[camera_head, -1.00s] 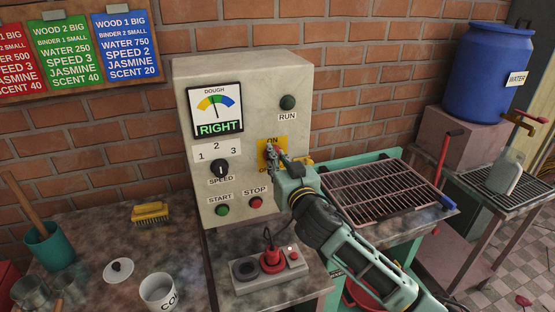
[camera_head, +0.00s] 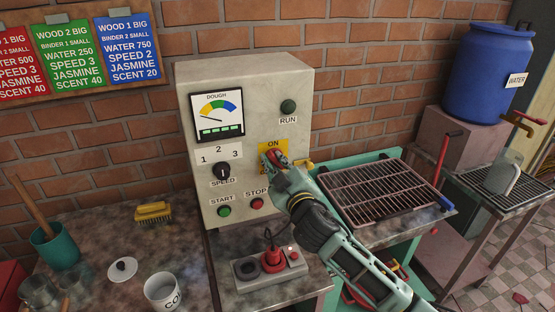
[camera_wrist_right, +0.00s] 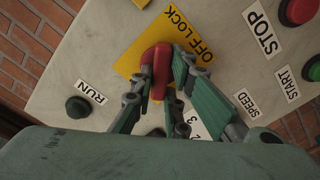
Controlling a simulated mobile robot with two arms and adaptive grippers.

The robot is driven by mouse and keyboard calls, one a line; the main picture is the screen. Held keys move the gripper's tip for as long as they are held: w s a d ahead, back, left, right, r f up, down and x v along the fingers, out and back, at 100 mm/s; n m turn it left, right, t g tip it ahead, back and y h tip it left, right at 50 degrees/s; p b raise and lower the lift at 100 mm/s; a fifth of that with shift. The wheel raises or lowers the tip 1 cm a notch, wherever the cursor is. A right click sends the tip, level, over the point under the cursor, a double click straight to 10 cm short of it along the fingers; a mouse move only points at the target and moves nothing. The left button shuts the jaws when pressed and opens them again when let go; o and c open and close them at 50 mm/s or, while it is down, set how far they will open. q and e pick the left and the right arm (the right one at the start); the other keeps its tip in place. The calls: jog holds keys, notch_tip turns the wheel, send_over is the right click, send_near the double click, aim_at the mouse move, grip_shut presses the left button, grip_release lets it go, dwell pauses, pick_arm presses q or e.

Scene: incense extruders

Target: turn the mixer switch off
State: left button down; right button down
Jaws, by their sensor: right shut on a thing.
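The mixer switch is a red rotary knob (camera_head: 273,155) on a yellow plate marked ON at the top, on the pale control box (camera_head: 255,85). My right gripper (camera_head: 276,163) is shut on it. In the right wrist view the red knob (camera_wrist_right: 157,65) sits between the fingers (camera_wrist_right: 160,85), its handle roughly crossways to the panel's up-down line. The yellow plate (camera_wrist_right: 185,25) reads OFF LOCK there; in the head view the gripper hides that label. The RUN lamp (camera_head: 288,107) is dark green. The dough gauge (camera_head: 218,112) shows its needle low on the left. My left gripper is not in view.
The speed dial (camera_head: 222,171), START button (camera_head: 224,211) and STOP button (camera_head: 257,203) sit close to my right gripper. A grilled machine (camera_head: 380,190) stands to the right. A white mug (camera_head: 162,290) and brush (camera_head: 153,211) are at left.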

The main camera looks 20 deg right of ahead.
jog(key=n+p, duration=0.2)
jog(key=n, duration=0.3)
jog(key=shift+a+n, duration=0.1)
jog(key=shift+n, duration=0.2)
jog(key=shift+f+n+p, duration=0.15)
jog(key=shift+n+p, duration=0.25)
jog(key=shift+n, duration=0.7)
jog(key=shift+f+n+p, duration=0.1)
jog(key=shift+n+p, duration=0.25)
jog(key=shift+n, duration=0.75)
jog(key=c, duration=1.7)
grip_release()
jog(key=s, duration=1.2)
jog(key=shift+d, duration=0.2)
jog(key=shift+f, duration=0.1)
